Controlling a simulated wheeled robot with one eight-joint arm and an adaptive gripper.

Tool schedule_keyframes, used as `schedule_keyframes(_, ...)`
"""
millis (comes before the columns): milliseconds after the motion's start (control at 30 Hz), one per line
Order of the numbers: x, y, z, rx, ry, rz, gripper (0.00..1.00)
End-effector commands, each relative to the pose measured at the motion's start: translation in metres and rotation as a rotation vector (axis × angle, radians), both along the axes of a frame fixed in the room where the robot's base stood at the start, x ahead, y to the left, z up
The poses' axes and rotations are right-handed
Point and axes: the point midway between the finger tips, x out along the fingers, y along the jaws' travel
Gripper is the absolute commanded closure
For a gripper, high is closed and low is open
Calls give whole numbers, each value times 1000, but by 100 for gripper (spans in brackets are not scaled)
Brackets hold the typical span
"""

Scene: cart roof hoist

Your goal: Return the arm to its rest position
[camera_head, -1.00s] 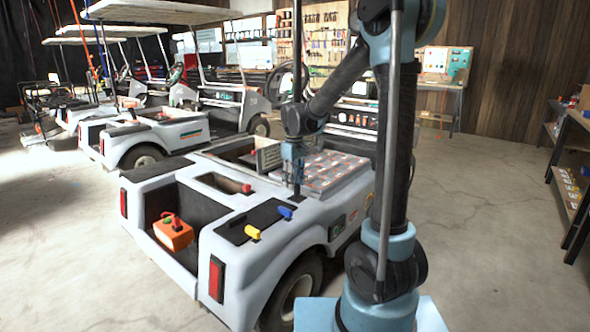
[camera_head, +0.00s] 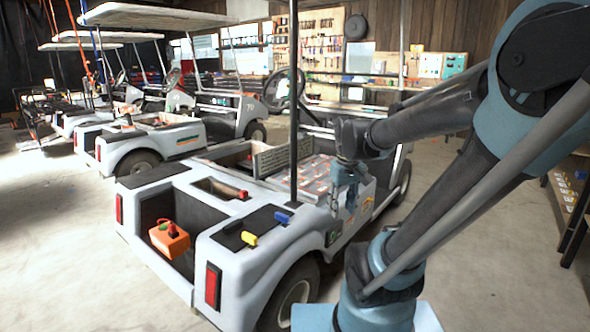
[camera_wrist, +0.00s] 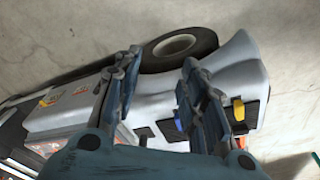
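My arm reaches in from the right. My gripper (camera_head: 338,205) hangs near the right side of the white cart (camera_head: 330,232), right of the black upright post (camera_head: 293,95). In the wrist view my gripper (camera_wrist: 160,68) shows two fingers spread apart with nothing held between them. The cart's wheel and body lie beyond the fingers. Whether the gripper touches the cart cannot be told. On the cart's rear deck are a blue handle (camera_head: 281,217), a yellow handle (camera_head: 249,238) and a red handle (camera_head: 243,194). An orange box (camera_head: 169,239) sits in the rear recess.
More carts (camera_head: 142,140) with roofs stand at the left. A shelf (camera_head: 575,195) stands at the right edge, partly behind my arm. A workbench and tool board (camera_head: 307,50) are at the back. Bare concrete floor (camera_head: 480,270) lies at the right.

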Motion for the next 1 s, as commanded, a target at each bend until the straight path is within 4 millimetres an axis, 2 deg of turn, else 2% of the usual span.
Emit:
schedule_keyframes(33, -12, -6, -4, 2, -5, -28, 62)
schedule_keyframes(200, -43, -21, -20, 11, -24, -115, 62)
schedule_keyframes(500, -88, -39, -53, 24, -54, -255, 62)
schedule_keyframes(700, -100, -45, -64, 28, -63, -298, 62)
schedule_keyframes(1000, -101, -45, -65, 28, -64, -302, 62)
